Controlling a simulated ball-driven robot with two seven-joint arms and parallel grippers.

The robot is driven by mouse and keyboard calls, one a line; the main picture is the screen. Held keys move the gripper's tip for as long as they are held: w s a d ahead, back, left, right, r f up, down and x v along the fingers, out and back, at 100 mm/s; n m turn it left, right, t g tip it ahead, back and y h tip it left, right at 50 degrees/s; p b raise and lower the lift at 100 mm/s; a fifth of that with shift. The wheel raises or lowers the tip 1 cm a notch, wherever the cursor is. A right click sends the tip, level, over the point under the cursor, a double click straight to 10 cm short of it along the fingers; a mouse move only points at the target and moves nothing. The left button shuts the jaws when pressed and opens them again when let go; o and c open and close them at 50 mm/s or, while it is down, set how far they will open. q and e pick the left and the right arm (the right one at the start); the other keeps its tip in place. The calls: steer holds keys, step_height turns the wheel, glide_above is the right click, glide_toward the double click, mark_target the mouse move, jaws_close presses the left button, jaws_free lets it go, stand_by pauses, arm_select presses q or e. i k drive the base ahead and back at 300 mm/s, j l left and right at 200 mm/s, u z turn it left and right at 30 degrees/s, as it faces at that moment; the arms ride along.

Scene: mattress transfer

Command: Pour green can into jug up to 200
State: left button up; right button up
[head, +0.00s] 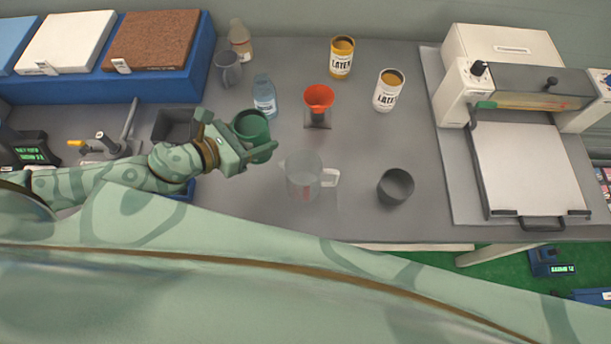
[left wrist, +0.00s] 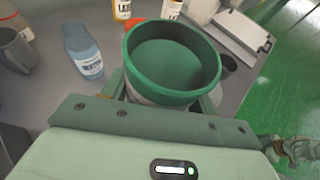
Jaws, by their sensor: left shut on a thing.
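The green can (head: 252,128) is in my left gripper (head: 257,153), which is shut on it. In the left wrist view the can (left wrist: 172,60) fills the upper middle, its green rim and open top facing the camera. The left gripper (left wrist: 160,102) closes around its body. The clear jug (head: 303,178) stands upright on the table to the right of the can in the head view, handle to the right. No liquid is clearly visible in the jug, and its scale is too small to read. My right gripper is not in view.
Behind the can stand a water bottle (head: 264,96), a red funnel on a stand (head: 319,98), two layer cans (head: 342,57) (head: 388,90) and a grey mug (head: 228,68). A dark grey cup (head: 395,186) stands right of the jug. A white machine (head: 530,160) occupies the right side.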

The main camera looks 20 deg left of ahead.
mark_target(304, 169)
steer(key=k+j+z, duration=0.1)
steer(key=j+z, duration=0.25)
steer(key=k+j+z, duration=0.15)
steer(key=z, duration=0.2)
steer(key=j, duration=0.1)
